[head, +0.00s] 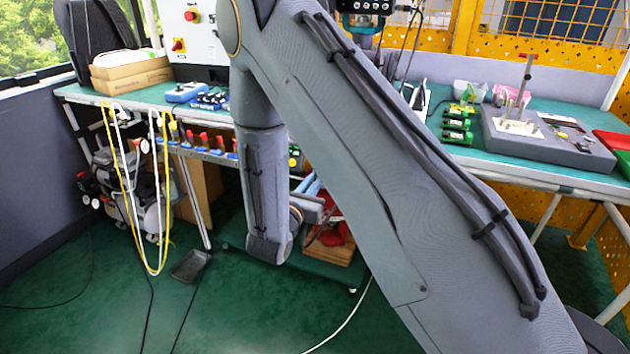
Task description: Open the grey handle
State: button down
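I cannot make out a grey handle for certain in the head view. A row of small valves with red and blue handles (204,138) runs along a rail (205,153) under the front edge of the bench. The right part of this row is hidden behind my arm. My arm crosses the middle of the picture, and its wrist hangs down in front of the bench, right of the visible valves. My gripper is not visible; the wrist and the upper arm link cover that area.
The green-topped bench (130,97) carries cardboard boxes (130,75), a white control box with red knobs (200,35) and a grey block (550,150). Yellow and white hoses (162,200) hang at the left. A dustpan (190,266) stands on the green floor, which is open in front.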

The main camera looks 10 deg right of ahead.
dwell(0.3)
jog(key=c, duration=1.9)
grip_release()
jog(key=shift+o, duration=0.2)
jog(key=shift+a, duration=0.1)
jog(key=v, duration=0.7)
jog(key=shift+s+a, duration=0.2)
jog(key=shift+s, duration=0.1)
